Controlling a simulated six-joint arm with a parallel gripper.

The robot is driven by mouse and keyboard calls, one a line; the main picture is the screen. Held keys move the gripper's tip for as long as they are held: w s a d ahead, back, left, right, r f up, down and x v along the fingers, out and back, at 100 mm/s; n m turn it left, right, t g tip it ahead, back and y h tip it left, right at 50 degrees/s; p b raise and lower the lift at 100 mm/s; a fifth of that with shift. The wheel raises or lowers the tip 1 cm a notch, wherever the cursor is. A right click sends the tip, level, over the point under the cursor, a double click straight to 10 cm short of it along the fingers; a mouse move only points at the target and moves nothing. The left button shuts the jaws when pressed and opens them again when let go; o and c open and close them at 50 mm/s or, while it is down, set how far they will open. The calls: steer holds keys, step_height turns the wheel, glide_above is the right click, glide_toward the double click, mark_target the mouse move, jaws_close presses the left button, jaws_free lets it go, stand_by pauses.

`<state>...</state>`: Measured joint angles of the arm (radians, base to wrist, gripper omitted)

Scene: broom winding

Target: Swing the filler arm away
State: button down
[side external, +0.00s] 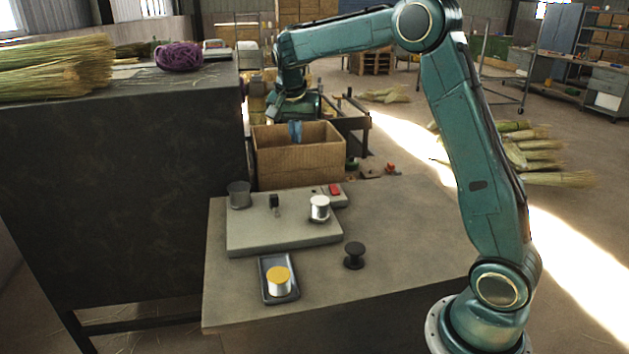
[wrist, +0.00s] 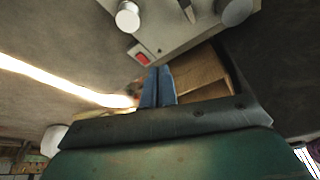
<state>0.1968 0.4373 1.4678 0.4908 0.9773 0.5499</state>
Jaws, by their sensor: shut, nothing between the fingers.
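The winder is a flat grey base plate (side external: 250,238) on the workbench. A white spool (side external: 319,207) stands at its right, and a grey cup (side external: 238,194) at its left. Between them is a small dark upright part (side external: 274,202), probably the filler arm; the wrist view shows a thin piece there (wrist: 187,10). A red switch (side external: 335,189) is at the plate's back right corner, also in the wrist view (wrist: 143,58). My gripper (side external: 295,140) has blue fingers, shut and empty, over the cardboard box behind the plate, apart from the winder. They also show in the wrist view (wrist: 157,72).
The open cardboard box (side external: 300,165) stands behind the plate. A tall dark cabinet (side external: 120,190) blocks the left. The bench's right side is clear.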

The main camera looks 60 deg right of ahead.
steer(key=s+a+r+n+t, duration=0.1)
steer(key=s+a+r+n, duration=0.1)
steer(key=s, duration=0.4)
steer(key=s+a+r+n+t+y, duration=0.1)
steer(key=s+a+r+n, duration=0.2)
steer(key=s+a+r, duration=0.2)
steer(key=shift+s+a+n, duration=0.3)
steer(key=shift+s+a, duration=0.3)
steer(key=shift+a, duration=0.3)
steer(key=shift+s, duration=0.1)
steer(key=s+a+f+n+t+y, duration=0.1)
steer(key=s+a+n, duration=0.3)
steer(key=s, duration=0.5)
steer(key=s+a+f+n+t+y, duration=0.1)
steer(key=s+a+f+n, duration=0.2)
steer(key=s, duration=0.7)
steer(key=shift+a+f+n, duration=0.2)
steer(key=shift+a+n, duration=0.3)
steer(key=shift+a, duration=0.65)
